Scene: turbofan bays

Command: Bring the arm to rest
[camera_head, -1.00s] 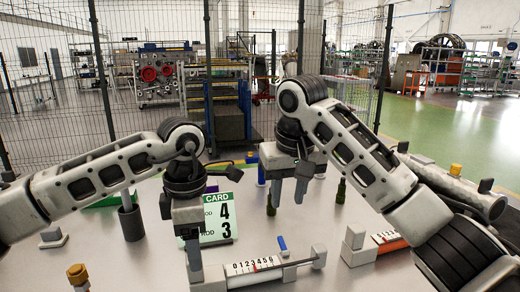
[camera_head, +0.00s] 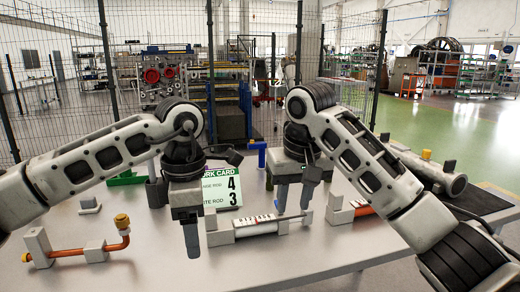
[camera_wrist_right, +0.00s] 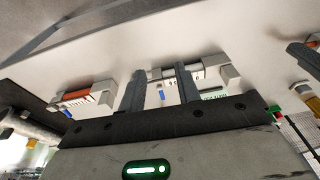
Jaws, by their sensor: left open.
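My left gripper (camera_head: 188,238) hangs fingers down above the table, left of the white scale fixture; one finger hides most of the other. My right gripper (camera_head: 294,198) also points down, above the back of that fixture. Its two fingers stand apart and nothing is between them; they also show apart in the right wrist view (camera_wrist_right: 160,90). Both arms are bent at the elbow and reach in from the sides. The white scale fixture (camera_head: 260,228) has a numbered face and grey end blocks; it also shows in the right wrist view (camera_wrist_right: 199,75).
A work card (camera_head: 222,188) reading 4 and 3 stands partly behind my left gripper. An orange pipe with a brass end (camera_head: 122,222) sits in grey blocks at left. Another scale fixture (camera_head: 340,213) lies at right. The front middle of the grey table (camera_head: 290,268) is clear.

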